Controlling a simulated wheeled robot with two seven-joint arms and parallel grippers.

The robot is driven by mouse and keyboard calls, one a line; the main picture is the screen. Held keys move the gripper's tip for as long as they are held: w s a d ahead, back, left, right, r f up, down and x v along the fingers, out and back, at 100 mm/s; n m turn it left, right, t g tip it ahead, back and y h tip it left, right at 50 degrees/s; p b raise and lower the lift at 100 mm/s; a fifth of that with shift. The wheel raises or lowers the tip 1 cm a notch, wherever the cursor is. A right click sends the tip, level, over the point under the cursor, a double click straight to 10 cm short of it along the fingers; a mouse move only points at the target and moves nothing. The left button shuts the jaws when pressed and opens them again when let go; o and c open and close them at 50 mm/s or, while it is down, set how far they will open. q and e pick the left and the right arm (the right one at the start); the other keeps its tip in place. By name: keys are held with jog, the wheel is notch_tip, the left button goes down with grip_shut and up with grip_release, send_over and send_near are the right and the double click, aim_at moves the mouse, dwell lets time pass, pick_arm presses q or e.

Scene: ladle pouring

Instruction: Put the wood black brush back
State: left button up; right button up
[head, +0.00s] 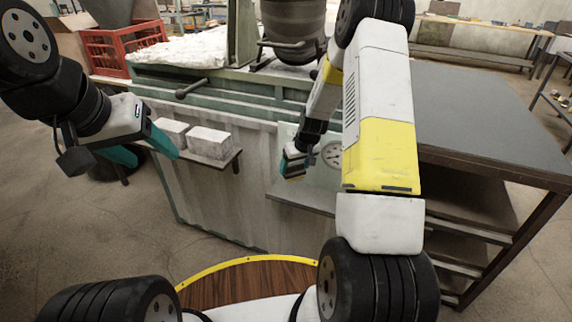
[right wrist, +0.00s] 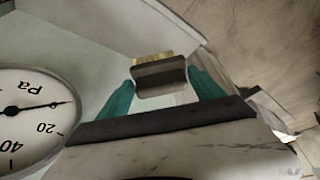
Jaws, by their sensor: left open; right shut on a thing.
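The brush (right wrist: 161,80), with a dark body and a pale wood-coloured strip along its top edge, sits between the teal fingertips of my right gripper (right wrist: 163,92) in the right wrist view. My right gripper is shut on it. In the head view my right gripper (head: 292,165) is in front of the pale gauge panel, above a narrow ledge (head: 312,199); I cannot make out the brush there. My left gripper (head: 146,150) is open and empty at the left, near a small shelf with white blocks.
A round gauge (head: 332,154) is close to my right gripper. Two white blocks (head: 210,142) stand on the small shelf (head: 236,159). A dark vessel (head: 292,20) stands on the green-edged bench. A grey-topped table (head: 480,115) is at the right, a red crate (head: 112,50) at back left.

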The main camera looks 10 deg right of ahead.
aim_at(296, 176)
jog(key=shift+w+f, duration=0.1)
jog(key=shift+f, duration=2.85)
jog(key=o, duration=1.7)
jog(key=shift+f, duration=0.1)
jog(key=shift+o, duration=0.2)
